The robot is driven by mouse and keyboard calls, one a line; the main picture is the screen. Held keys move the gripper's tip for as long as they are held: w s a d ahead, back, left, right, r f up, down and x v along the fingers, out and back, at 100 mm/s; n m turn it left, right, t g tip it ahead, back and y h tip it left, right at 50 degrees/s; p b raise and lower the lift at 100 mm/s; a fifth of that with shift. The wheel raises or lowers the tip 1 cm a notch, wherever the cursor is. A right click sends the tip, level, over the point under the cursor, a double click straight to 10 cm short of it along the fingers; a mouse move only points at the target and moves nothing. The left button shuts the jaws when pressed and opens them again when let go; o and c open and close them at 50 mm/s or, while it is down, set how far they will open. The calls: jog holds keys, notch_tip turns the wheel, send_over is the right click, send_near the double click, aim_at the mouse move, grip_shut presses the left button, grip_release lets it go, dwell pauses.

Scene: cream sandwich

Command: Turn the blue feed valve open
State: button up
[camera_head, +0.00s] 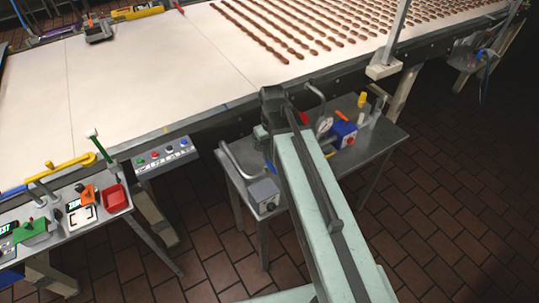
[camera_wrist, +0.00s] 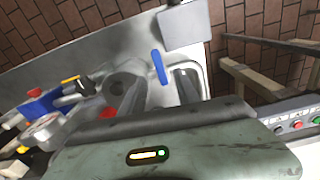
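The blue valve handle (camera_wrist: 159,67) is a short, slightly slanted bar in the wrist view. It lies between the two dark fingers of my gripper (camera_wrist: 156,82), with a gap on each side. My gripper is open, and neither finger visibly touches the handle. In the head view a small part of the blue handle (camera_head: 270,167) shows just left of my arm. There my gripper's fingers are hard to make out, and my arm covers part of the pipework. The valve's body under the handle is not clear.
A grey box (camera_head: 263,193) sits beside the handle on the metal side table (camera_head: 372,150). A gauge (camera_head: 324,125) and a blue box with a red knob (camera_head: 343,131) stand right of my arm. The conveyor (camera_head: 150,80) runs behind. A button panel (camera_head: 167,157) is left.

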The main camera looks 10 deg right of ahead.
aim_at(270, 165)
jog(key=shift+w+a+n+b, duration=0.15)
jog(key=shift+w+n+b, duration=0.25)
jog(key=shift+w+b, duration=0.25)
notch_tip(270, 165, down, 7)
jog(key=b, duration=0.7)
jog(key=shift+s, duration=0.1)
jog(key=shift+r, duration=0.1)
jog(key=shift+c, duration=0.4)
